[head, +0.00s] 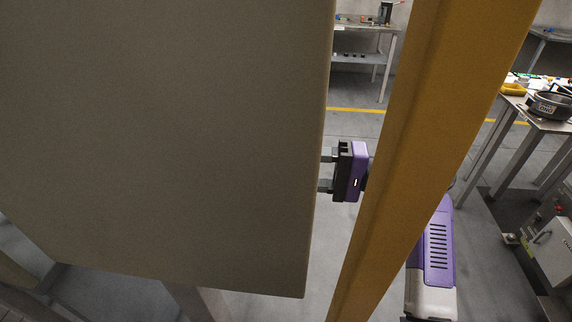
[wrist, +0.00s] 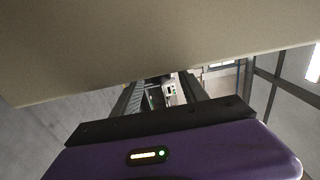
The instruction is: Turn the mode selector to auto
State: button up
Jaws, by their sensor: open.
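The mode selector cannot be made out in either view. A large grey-beige panel (head: 160,140) fills the left half of the head view, and its lower edge (wrist: 150,50) crosses the top of the wrist view. My gripper (head: 324,170) is at the panel's right edge in the head view, with its fingers pointing left and set apart. The fingertips run behind the panel, so their ends are hidden there. It is open, and I see nothing held. In the wrist view, small pale and dark details (wrist: 171,91) show beyond the gripper, too small to identify.
A yellow-orange post (head: 415,150) slants across the head view, in front of part of my arm. A table (head: 545,120) with a dark round container (head: 550,105) stands at right. A shelved bench (head: 362,60) stands at the back. Grey floor lies open between them.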

jog(key=shift+a, duration=0.6)
grip_shut()
jog(key=shift+r, duration=0.1)
jog(key=h+p, duration=0.3)
jog(key=p, duration=0.2)
jog(key=r+h+p, duration=0.1)
jog(key=h+p, duration=0.2)
jog(key=p, duration=0.3)
jog(key=h+p, duration=0.2)
jog(key=p, duration=0.4)
jog(key=shift+a+r+h, duration=0.3)
jog(key=shift+h, duration=0.1)
jog(key=shift+f, duration=0.1)
